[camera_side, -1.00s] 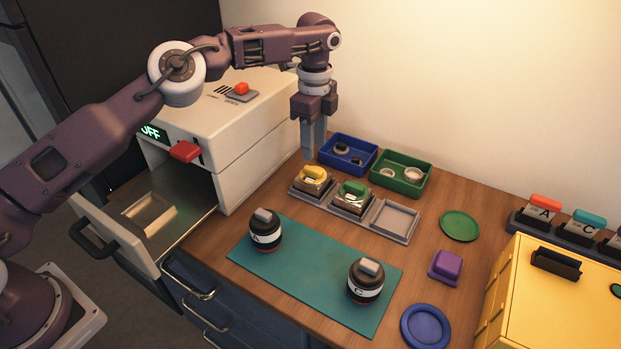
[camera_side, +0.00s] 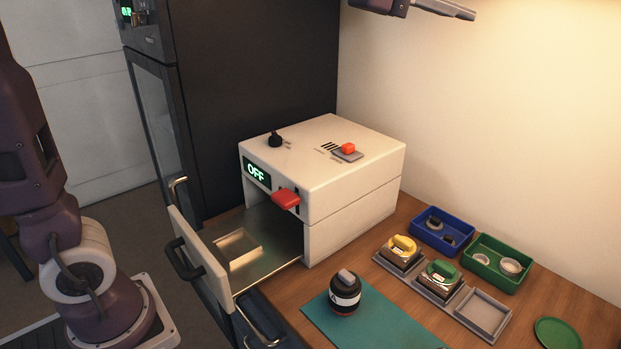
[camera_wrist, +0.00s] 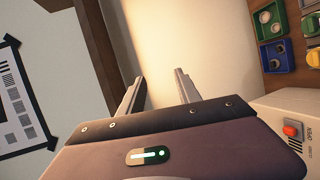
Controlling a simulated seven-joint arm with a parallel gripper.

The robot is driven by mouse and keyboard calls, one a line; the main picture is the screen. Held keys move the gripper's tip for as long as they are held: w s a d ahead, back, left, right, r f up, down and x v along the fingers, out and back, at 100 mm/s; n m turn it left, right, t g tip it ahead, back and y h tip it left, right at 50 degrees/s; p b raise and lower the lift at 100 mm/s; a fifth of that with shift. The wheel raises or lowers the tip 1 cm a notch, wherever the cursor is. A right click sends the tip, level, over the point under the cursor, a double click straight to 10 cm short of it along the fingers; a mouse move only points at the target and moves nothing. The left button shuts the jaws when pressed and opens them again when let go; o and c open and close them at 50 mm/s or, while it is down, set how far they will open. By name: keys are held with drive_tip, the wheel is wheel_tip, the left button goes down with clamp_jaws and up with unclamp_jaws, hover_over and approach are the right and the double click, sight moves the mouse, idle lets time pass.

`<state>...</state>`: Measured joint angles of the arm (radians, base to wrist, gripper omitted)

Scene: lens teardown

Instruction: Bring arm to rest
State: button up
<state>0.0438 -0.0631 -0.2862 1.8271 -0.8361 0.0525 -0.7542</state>
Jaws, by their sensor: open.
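My gripper (camera_wrist: 160,76) is open and empty, its two grey fingers apart in the wrist view. In the side view, part of my gripper (camera_side: 445,9) shows at the top edge, high above the worktop, with its fingers pointing right. Most of my raised arm is out of the side view. The wrist view has the bare wall behind the fingers, and nothing touches them.
The white machine (camera_side: 325,160) reads OFF, its front door (camera_side: 198,255) open. Blue (camera_side: 443,246) and green (camera_side: 497,284) trays hold small parts. A grey three-slot holder (camera_side: 483,313) stands before them. A black jar (camera_side: 345,296) stands on the teal mat (camera_side: 385,329).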

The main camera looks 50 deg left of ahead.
drive_tip(key=s+a+f+m+g+y, duration=0.2)
drive_tip(key=s+a+f+m+g, duration=0.1)
drive_tip(key=s+f, duration=0.5)
drive_tip(key=s+a+f+m+g+y, duration=0.1)
drive_tip(key=s+a+f+m+g, duration=0.2)
drive_tip(key=s+a+f+m, duration=0.3)
drive_tip(key=s+a+f+m+g+y, duration=0.2)
drive_tip(key=s+a+f+m, duration=0.3)
drive_tip(key=s+f, duration=0.6)
drive_tip(key=s+a, duration=0.1)
drive_tip(key=s, duration=0.4)
drive_tip(key=shift+a+f+g+y, duration=0.25)
drive_tip(key=shift+f+g+y, duration=0.05)
drive_tip(key=shift+f+g, duration=0.1)
